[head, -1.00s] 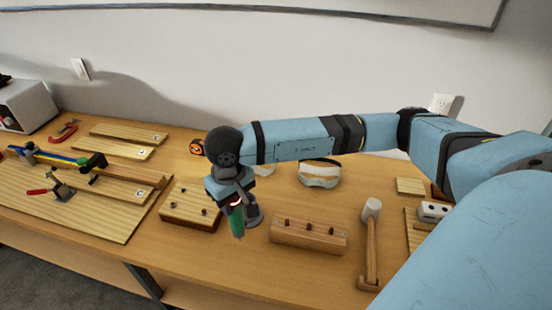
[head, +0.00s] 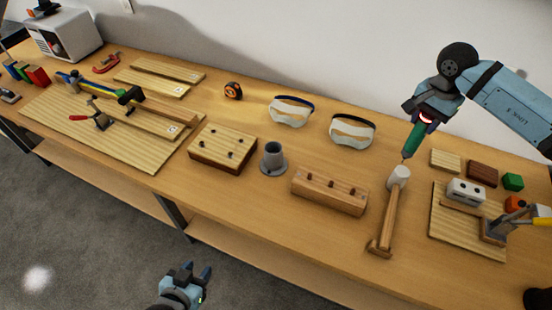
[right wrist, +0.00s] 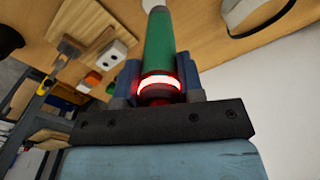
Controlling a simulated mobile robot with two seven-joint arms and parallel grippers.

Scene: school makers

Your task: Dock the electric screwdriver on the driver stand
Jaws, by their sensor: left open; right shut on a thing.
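My right gripper (head: 427,116) is shut on the green electric screwdriver (head: 412,140) and holds it with its bit pointing down, slightly tilted, close to the mallet head in the picture. In the right wrist view the green body of the screwdriver (right wrist: 159,45) shows between the fingers, with a glowing red ring at them. The driver stand (head: 273,160), a grey cup on a round base, stands upright on the bench, well left of the screwdriver. Its mouth looks empty. My left gripper (head: 196,272) is open and empty, low in front of the bench.
A wooden block with pegs (head: 329,191) is right of the stand, and a board with holes (head: 223,149) is left of it. A mallet (head: 389,215) lies further right. Two pairs of goggles (head: 352,132) and a tape measure (head: 233,91) are behind.

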